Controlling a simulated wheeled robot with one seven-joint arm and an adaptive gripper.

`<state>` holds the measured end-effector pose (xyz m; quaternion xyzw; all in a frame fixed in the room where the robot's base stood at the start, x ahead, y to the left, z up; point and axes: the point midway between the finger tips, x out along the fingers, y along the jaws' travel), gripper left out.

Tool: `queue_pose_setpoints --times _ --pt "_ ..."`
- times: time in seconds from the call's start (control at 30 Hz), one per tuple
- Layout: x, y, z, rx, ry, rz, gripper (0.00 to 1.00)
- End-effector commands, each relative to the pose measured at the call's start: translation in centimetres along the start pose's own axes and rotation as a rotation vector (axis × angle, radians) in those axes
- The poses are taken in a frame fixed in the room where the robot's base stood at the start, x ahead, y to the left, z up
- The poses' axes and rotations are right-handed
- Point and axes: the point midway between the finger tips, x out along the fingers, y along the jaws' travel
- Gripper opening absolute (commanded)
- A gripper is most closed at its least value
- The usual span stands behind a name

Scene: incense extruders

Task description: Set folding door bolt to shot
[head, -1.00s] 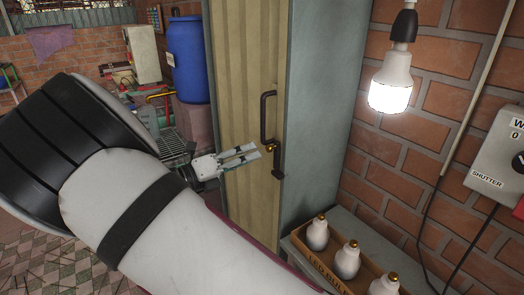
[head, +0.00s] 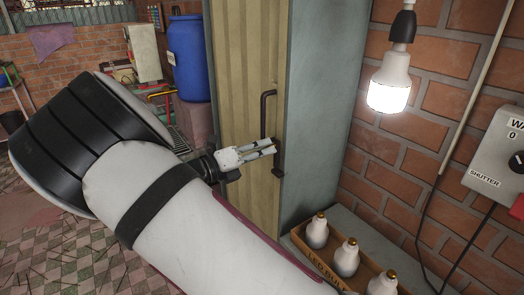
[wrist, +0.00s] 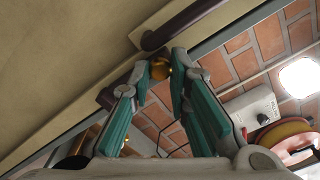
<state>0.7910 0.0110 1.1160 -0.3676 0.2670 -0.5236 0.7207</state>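The folding door (head: 240,75) is a cream ribbed panel with a dark upright pull handle (head: 264,105). The bolt has a small brass knob (wrist: 160,69), seen in the wrist view between my fingertips. In the head view my gripper hides the knob, just by the handle's lower end. My gripper (head: 272,148) reaches across the door front from the left; in the wrist view its two teal-padded fingers (wrist: 160,72) stand on either side of the knob, very close to it. I cannot tell whether they press on it.
A grey-blue upright panel (head: 325,90) borders the door on the right, before a brick wall. A wooden box of bulbs (head: 322,262) sits low at right. A lit bulb (head: 388,95) hangs above. A switch box (head: 497,160) is on the wall. A blue barrel (head: 188,60) stands behind at left.

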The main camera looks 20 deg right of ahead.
Motion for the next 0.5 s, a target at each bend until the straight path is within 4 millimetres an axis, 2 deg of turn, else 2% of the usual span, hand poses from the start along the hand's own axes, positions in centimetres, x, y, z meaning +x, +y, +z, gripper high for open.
queue_pose_setpoints --times 0.17,0.4,0.5 --pt "0.0 0.6 -0.4 -0.002 0.000 -0.001 0.00" --pt "0.0 4.2 -2.9 -0.002 0.001 -0.001 0.00" --pt "0.0 4.8 -3.4 -0.001 0.001 0.001 0.00"
